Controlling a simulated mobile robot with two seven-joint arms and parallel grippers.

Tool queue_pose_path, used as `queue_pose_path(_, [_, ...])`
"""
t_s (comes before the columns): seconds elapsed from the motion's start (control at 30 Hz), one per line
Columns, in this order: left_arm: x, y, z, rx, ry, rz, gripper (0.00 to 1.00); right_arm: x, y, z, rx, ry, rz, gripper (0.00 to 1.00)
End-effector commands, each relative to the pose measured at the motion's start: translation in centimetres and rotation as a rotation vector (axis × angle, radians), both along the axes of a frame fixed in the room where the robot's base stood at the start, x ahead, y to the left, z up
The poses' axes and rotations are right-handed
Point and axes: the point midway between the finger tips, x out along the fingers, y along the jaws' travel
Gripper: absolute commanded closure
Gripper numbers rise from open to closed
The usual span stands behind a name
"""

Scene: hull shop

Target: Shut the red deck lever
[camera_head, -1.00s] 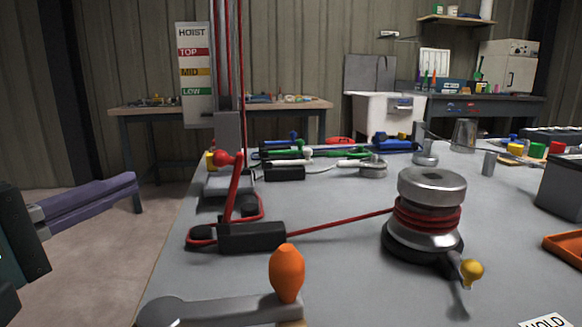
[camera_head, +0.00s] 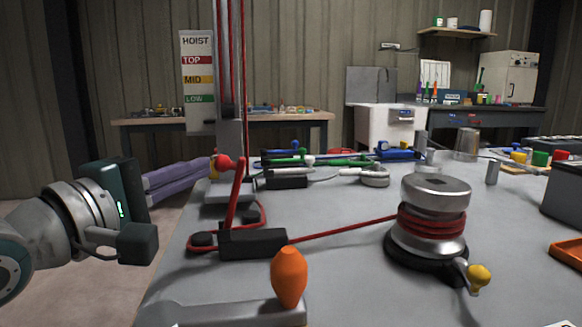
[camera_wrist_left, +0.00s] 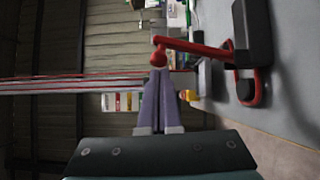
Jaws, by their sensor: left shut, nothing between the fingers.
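The red deck lever (camera_head: 234,195) stands raised and nearly upright from its black clutch block (camera_head: 252,242), with a round red knob at its top. A red rope passes through the block. My left gripper (camera_head: 207,168) has long purple fingers, shut and empty. Its tips are just left of the knob in the head view. In the left wrist view the fingers (camera_wrist_left: 161,78) point at the knob of the lever (camera_wrist_left: 195,48); I cannot tell whether they touch it. My right gripper is not in view.
A winch drum (camera_head: 432,220) wound with red rope stands to the right. An orange-knobbed handle (camera_head: 289,277) is in front. Green, blue and white levers with blocks (camera_head: 287,178) lie behind. A hoist post (camera_head: 229,130) rises behind the red lever.

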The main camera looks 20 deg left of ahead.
Motion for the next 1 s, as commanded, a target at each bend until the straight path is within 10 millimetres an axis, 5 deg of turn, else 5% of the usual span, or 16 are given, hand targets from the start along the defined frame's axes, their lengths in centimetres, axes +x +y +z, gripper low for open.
queue_pose_path(0.63, [0.5, -0.9, 0.8, 0.084, 0.054, 0.001, 1.00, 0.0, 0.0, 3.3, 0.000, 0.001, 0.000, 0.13])
queue_pose_path(1.0, [1.9, -3.2, 1.9, 0.290, 0.185, 0.000, 1.00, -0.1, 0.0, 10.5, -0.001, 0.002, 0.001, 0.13])
